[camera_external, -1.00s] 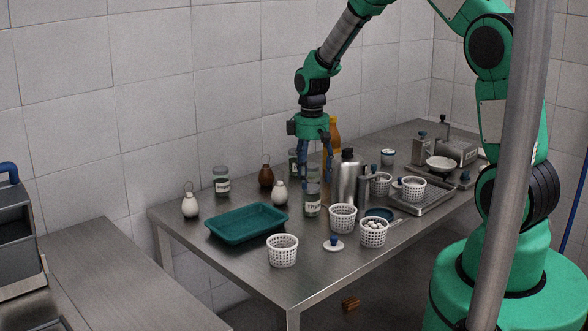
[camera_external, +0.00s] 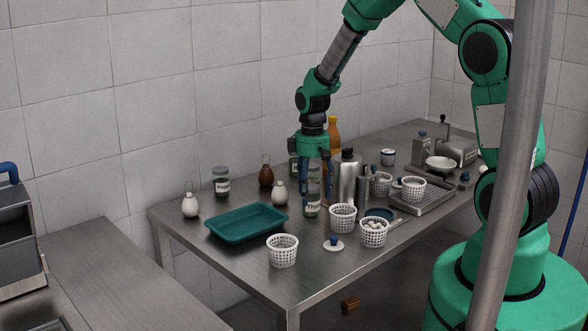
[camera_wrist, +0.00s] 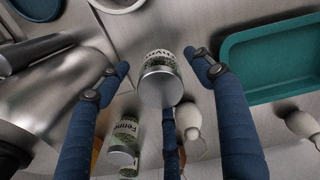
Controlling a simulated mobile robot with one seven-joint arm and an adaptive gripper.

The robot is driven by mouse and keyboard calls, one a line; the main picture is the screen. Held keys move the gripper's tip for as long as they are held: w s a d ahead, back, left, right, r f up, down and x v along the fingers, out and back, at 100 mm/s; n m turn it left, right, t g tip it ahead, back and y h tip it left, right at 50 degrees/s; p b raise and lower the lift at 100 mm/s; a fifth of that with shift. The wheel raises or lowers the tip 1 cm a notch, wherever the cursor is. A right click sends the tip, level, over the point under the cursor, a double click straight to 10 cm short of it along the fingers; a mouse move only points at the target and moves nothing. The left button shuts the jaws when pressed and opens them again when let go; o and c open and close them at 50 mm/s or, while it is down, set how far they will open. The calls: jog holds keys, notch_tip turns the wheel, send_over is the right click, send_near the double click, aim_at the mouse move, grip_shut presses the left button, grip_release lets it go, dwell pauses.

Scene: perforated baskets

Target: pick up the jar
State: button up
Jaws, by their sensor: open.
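The jar (camera_external: 311,209), clear with a green and white label that seems to read Thyme, stands upright on the table. In the wrist view the jar (camera_wrist: 160,84) shows its grey lid between my blue fingers, with a gap on each side. My gripper (camera_external: 318,186) points down around the upper part of the jar; it also shows in the wrist view (camera_wrist: 160,72). It is open and holds nothing. The fingers hide part of the jar in the external view.
A steel bottle (camera_external: 348,180) stands close at the right. A Fennel jar (camera_wrist: 124,136) is near the fingers. A teal tray (camera_external: 246,223) lies to the left. White perforated baskets (camera_external: 283,250) and small shakers (camera_external: 279,193) stand around.

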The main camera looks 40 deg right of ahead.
jog(key=c, duration=1.4)
jog(key=shift+r+p, duration=0.65)
jog(key=shift+r, duration=4.35)
